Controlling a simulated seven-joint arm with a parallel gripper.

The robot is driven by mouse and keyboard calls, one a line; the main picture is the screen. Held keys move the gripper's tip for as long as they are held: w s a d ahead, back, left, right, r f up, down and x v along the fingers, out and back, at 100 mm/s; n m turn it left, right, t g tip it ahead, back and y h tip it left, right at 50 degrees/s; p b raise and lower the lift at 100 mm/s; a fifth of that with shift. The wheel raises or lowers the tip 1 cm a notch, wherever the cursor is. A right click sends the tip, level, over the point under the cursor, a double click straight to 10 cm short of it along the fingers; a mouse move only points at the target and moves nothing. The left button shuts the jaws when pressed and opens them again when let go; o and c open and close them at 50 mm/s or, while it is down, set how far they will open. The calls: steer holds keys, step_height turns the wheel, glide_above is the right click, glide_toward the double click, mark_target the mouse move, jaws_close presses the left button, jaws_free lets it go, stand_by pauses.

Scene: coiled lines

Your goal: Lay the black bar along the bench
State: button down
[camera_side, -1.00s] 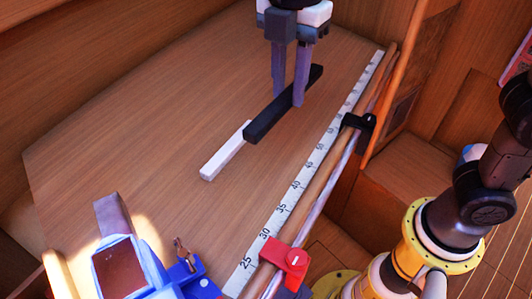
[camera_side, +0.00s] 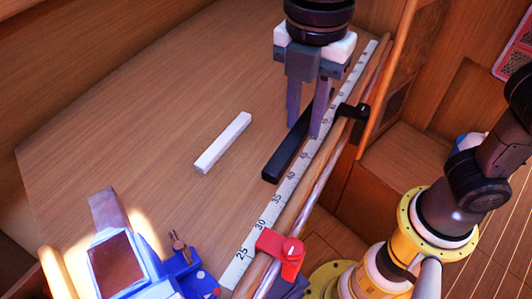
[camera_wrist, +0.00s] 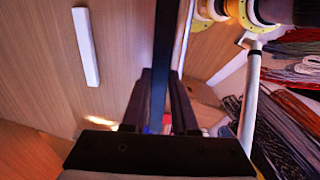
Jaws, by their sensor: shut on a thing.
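The black bar (camera_side: 284,158) lies beside the measuring scale on the wooden bench (camera_side: 130,145), roughly parallel to the scale. My gripper (camera_side: 304,118) is shut on the bar towards its far end; the fingers hide part of it. In the wrist view the bar (camera_wrist: 163,62) runs between my two fingers (camera_wrist: 168,100). A white bar (camera_side: 223,142) lies apart on the bench to the left, and it also shows in the wrist view (camera_wrist: 86,47). I cannot tell whether the black bar touches the bench or is just above it.
The scale (camera_side: 263,222) runs along the bench's right edge, beside a rail with a red clamp (camera_side: 283,252) and a black clamp (camera_side: 352,112). A blue vise (camera_side: 125,265) stands at the near left. The bench left of the white bar is clear.

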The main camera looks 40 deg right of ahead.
steer(key=w+a+f, duration=0.2)
steer(key=f, duration=0.1)
steer(key=w+a+f, duration=0.1)
steer(key=f, duration=0.1)
steer(key=shift+w, duration=0.1)
steer(key=shift+w+a+f, duration=0.15)
steer(key=shift+f, duration=0.9)
steer(key=shift+w+a+f, duration=0.15)
steer(key=shift+f, duration=0.85)
steer(key=shift+f, duration=0.15)
steer(key=c, duration=0.7)
jaws_free()
step_height(320, 180, up, 12)
steer(key=shift+r, duration=0.2)
